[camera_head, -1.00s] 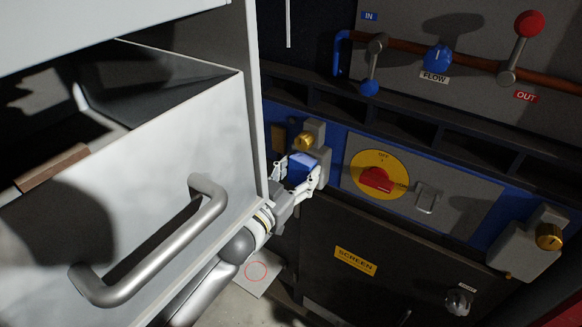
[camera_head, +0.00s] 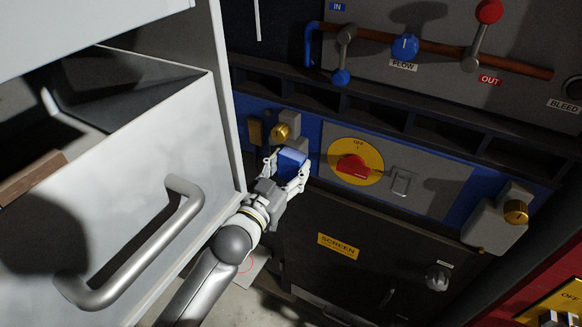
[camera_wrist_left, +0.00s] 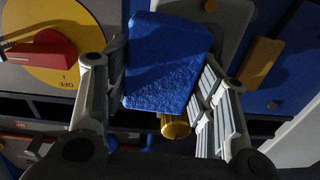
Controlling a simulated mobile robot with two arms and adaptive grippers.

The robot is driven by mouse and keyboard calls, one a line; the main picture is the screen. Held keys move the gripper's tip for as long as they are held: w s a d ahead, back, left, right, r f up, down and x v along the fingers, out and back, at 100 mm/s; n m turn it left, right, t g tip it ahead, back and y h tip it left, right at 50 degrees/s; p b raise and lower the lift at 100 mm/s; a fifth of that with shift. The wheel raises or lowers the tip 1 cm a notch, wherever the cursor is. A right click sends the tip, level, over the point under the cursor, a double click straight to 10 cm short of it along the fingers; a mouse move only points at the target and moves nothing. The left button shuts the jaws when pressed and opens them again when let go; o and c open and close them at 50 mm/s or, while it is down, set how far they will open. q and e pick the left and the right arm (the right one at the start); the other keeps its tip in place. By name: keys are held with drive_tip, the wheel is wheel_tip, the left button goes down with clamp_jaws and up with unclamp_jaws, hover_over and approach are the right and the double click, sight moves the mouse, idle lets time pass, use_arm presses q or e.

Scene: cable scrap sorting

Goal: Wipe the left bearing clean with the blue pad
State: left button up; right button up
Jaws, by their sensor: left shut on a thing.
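My left gripper (camera_head: 283,176) is shut on the blue pad (camera_head: 291,160) in front of the left bearing (camera_head: 294,126). The bearing is a grey block with a brass knob (camera_head: 280,132). In the left wrist view the pad (camera_wrist_left: 168,62) sits between the two fingers (camera_wrist_left: 165,95) and covers part of the grey block (camera_wrist_left: 228,30). A brass cylinder (camera_wrist_left: 175,126) shows below the pad there. Whether the pad touches the bearing I cannot tell. My right gripper is not in view.
An open grey drawer (camera_head: 150,160) with a big handle (camera_head: 150,250) stands close left of my arm. A red switch on a yellow disc (camera_head: 353,166) is right of the pad. Another bearing (camera_head: 495,222) is at the right. Pipes with valves (camera_head: 405,45) run above.

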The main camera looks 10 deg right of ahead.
sight(270, 150)
use_arm(q)
drive_tip(key=shift+w+a, duration=0.5)
drive_tip(key=shift+a, duration=0.15)
drive_tip(key=shift+w+a, duration=0.45)
drive_tip(key=shift+a, duration=0.2)
drive_tip(key=shift+w+a+p, duration=0.2)
drive_tip(key=shift+w+a, duration=0.35)
drive_tip(key=shift+a, duration=0.2)
drive_tip(key=shift+w+a+p, duration=0.15)
drive_tip(key=shift+w+a, duration=0.4)
drive_tip(key=shift+a, duration=0.2)
drive_tip(key=shift+s+r, duration=0.1)
drive_tip(key=shift+s+a+p, duration=0.4)
drive_tip(key=shift+s+p, duration=0.05)
drive_tip(key=shift+p, duration=0.15)
drive_tip(key=shift+p+v, duration=0.95)
drive_tip(key=shift+v, duration=1.3)
